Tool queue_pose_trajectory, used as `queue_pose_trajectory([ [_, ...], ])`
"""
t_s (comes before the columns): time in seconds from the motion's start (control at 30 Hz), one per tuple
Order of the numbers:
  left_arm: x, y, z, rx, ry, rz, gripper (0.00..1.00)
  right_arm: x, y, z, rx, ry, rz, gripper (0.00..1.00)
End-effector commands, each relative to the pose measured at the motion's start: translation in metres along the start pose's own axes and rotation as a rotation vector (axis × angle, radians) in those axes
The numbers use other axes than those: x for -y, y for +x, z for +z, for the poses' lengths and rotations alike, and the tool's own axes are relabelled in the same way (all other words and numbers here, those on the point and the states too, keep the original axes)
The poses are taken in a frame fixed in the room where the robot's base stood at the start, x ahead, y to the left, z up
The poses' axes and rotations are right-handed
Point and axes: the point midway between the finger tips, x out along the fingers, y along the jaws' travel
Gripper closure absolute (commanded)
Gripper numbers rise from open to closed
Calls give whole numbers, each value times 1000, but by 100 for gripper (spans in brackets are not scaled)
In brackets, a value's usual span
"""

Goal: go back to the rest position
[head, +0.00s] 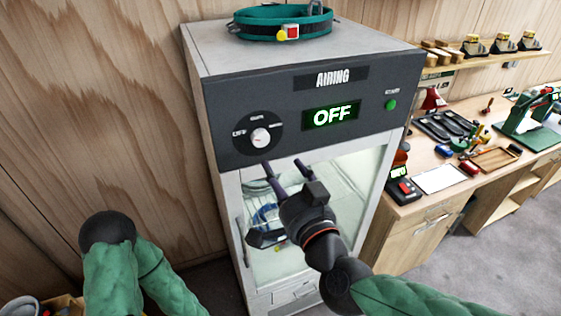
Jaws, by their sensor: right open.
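My right gripper (285,177) is open and empty. It is in front of the upper part of the airing cabinet's glass door, below and a little right of the dial (260,138). Its fingers point up and left toward the control panel and appear apart from the dial. My left arm (110,265) shows at the lower left, but its gripper is not visible. The airing cabinet (225,110) has a display (332,115) reading OFF in green. Its glass door (350,180) looks closed. Blue gear (264,216) shows inside, partly hidden by my right gripper.
A green harness or belt (268,25) lies on top of the cabinet. A workbench (425,215) with tools stands at the right, under a wall shelf (480,52). A container with items (45,307) is at the lower left. A wooden wall is behind.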

Motion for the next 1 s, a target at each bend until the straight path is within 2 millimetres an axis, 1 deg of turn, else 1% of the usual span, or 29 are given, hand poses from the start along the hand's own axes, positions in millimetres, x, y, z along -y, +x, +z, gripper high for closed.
queue_pose_trajectory([
  [0.13,0,0,0,0,0,0,60,-1,1,1,2,-1,2,36],
  [0.23,0,1,0,0,0,0,60,-8,6,8,18,-16,19,36],
  [0.27,0,1,0,0,0,0,60,-13,9,12,26,-23,28,36],
  [0.37,1,2,0,0,0,0,60,-37,23,32,74,-61,76,36],
  [0.47,2,4,0,0,0,0,60,-70,38,59,142,-105,137,36],
  [0.5,2,5,0,0,0,0,60,-85,43,70,170,-121,162,36],
  [0.57,2,6,0,0,0,0,60,-107,50,87,216,-142,198,36],
  [0.6,2,7,0,0,0,0,60,-122,53,99,248,-155,222,36],
  [0.67,3,8,0,0,0,0,60,-145,56,116,294,-173,257,36],
  [0.7,3,8,0,0,0,0,60,-160,58,127,327,-182,281,36],
  [0.87,4,11,0,0,0,0,60,-223,56,174,463,-206,368,36],
  [0.9,4,12,0,0,0,0,60,-238,53,187,499,-208,390,36],
  [0.97,4,13,0,0,0,0,60,-261,47,205,554,-210,421,36],
  [1.0,5,13,0,0,0,0,60,-276,43,217,590,-210,440,36],
])
